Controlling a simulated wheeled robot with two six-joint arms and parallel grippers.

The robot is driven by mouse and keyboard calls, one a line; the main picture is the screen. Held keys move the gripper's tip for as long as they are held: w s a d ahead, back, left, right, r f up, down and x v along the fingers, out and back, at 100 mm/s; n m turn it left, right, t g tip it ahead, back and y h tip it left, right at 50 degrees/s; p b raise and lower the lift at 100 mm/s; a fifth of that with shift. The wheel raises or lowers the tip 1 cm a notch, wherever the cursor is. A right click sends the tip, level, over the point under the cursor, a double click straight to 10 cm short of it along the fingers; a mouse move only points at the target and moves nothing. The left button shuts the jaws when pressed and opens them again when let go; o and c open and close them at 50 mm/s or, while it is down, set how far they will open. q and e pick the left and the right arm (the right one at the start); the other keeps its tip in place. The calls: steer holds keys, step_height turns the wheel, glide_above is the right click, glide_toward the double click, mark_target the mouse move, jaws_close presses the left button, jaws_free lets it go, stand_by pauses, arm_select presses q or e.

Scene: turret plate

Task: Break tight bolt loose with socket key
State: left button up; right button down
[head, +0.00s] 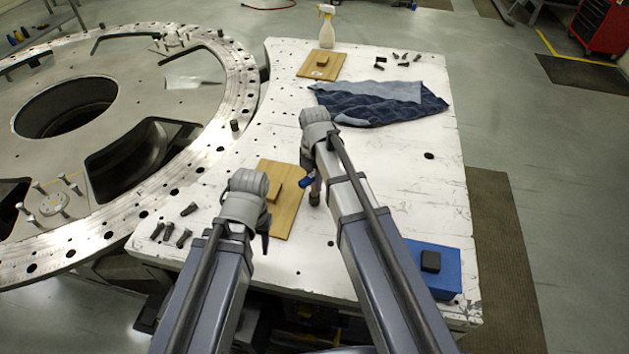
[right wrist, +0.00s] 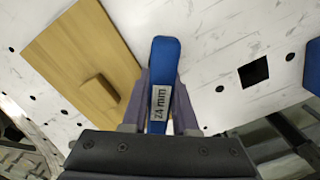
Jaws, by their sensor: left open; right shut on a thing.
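The socket key has a blue handle (head: 306,179), and its dark socket end (head: 314,198) points down over the table. In the right wrist view the blue handle (right wrist: 165,70) carries a label that seems to read 24 mm. My right gripper (head: 313,184) is shut on this key, right of the near wooden board. My left gripper (head: 265,238) is open and empty over the near-left part of the table. A dark bolt (head: 235,125) stands up on the rim of the turret ring (head: 205,155), left of both grippers. I cannot tell whether it is the tight one.
The near wooden board (head: 288,222) bears a small wooden block (head: 275,188). Several loose bolts (head: 184,238) lie at the table's near left. A denim cloth (head: 380,103), a spray bottle (head: 327,28) and another board (head: 308,70) are farther back.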

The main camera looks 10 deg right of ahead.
steer(key=shift+f+b, duration=0.3)
steer(key=shift+f, duration=0.1)
stand_by(0.6)
steer(key=shift+n, duration=2.8)
steer(key=shift+r, duration=0.1)
stand_by(0.6)
steer(key=shift+r+p, duration=1.4)
steer(key=shift+p, duration=0.05)
steer(key=shift+r, duration=0.1)
step_height(320, 180, up, 4)
steer(key=p, duration=0.3)
steer(key=shift+f+p, duration=0.25)
steer(key=shift+p, duration=0.1)
steer(key=shift+f, duration=0.1)
steer(key=shift+s, duration=0.1)
